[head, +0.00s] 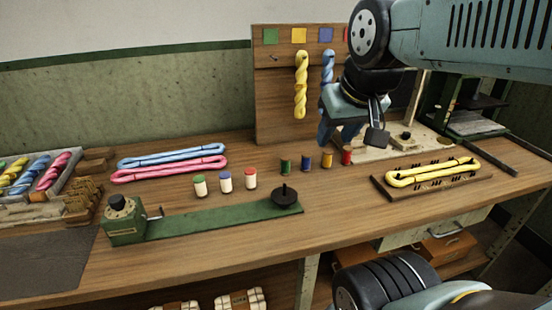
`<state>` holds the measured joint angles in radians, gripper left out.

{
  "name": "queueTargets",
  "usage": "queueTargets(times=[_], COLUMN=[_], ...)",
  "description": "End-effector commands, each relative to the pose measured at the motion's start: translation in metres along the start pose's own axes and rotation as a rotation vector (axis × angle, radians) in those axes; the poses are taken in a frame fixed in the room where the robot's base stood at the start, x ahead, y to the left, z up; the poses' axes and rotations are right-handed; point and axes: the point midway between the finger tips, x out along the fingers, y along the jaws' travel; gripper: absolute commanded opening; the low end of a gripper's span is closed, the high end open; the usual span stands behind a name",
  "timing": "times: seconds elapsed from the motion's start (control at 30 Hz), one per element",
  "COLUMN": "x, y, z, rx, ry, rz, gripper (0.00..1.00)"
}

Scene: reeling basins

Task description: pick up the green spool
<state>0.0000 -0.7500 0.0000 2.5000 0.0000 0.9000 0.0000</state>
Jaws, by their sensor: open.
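The green spool (285,167) stands upright on the wooden workbench (240,262), at the left end of a row of small spools. My gripper (350,136) is open and empty. In the picture its fingers show above and to the right of the green spool, over the right part of the row. The gripper is apart from the green spool, and nothing hides the spool.
A blue spool (306,164), an orange spool (327,161) and a red spool (347,157) stand right of the green one. White jars with coloured lids (225,183) stand left. A green winder (220,219) lies in front. Behind stands a pegboard (282,95) with hanging skeins.

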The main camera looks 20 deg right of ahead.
Motion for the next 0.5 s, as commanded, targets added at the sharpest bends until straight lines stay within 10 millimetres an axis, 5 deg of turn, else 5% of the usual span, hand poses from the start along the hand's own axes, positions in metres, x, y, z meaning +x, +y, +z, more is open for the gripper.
queueTargets(times=[0.2,0.5], x=[0.000,0.016], y=[0.000,0.001], z=[0.000,-0.022], rx=[0.000,-0.017], ry=[0.000,-0.015], rz=[0.000,-0.017], gripper=[0.43,0.66])
